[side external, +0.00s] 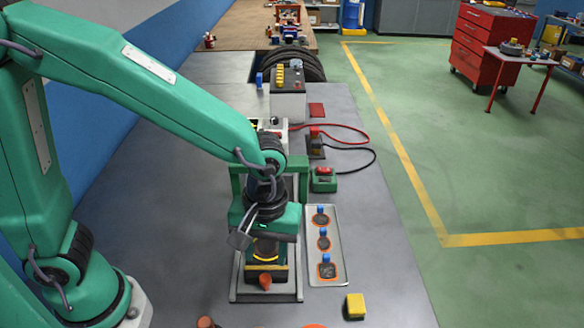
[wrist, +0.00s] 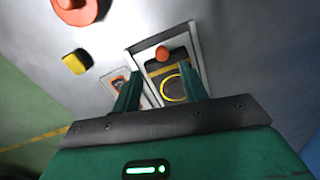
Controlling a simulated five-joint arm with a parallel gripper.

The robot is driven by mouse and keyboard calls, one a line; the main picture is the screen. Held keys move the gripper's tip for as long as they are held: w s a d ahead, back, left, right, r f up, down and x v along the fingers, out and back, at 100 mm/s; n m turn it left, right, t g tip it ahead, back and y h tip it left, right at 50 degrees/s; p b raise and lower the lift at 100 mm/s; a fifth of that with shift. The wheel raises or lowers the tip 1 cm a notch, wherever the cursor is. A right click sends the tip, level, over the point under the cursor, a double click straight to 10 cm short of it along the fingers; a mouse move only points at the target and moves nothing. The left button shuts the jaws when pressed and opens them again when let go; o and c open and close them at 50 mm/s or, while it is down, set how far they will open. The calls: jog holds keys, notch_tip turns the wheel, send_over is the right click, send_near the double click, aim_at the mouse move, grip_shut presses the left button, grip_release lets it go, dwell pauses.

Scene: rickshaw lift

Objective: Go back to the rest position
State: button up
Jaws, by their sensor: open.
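My gripper (side external: 265,245) hangs low at the end of my green arm, above a grey-framed station near the front of the table. In the wrist view my gripper (wrist: 160,88) shows two green fingers apart, with nothing gripped between them. Beyond the fingers is a dark unit with a yellow ring (wrist: 172,92) and an orange-red knob (wrist: 162,53) at its end. In the side view the gripper partly hides this unit (side external: 266,275). I cannot tell whether the fingers touch it.
A tray (side external: 338,278) with three blue-topped pieces lies to the right. A yellow block (side external: 355,305) is at the front. A green box (side external: 323,180), red and black cables, and a battery (side external: 288,95) stand behind. The grey table (side external: 165,170) is clear to the left.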

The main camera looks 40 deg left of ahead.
jog(key=shift+r, duration=0.15)
jog(key=shift+a+r, duration=0.35)
jog(key=shift+a, duration=0.05)
jog(key=s+a+r+m+t, duration=0.2)
jog(key=a+r+m+t, duration=0.1)
jog(key=a+r, duration=0.3)
jog(key=s+a+r+m+t, duration=0.3)
jog(key=a+r, duration=0.3)
jog(key=a, duration=0.4)
jog(key=shift+a+m, duration=0.3)
jog(key=shift+m, duration=0.3)
dwell(0.8)
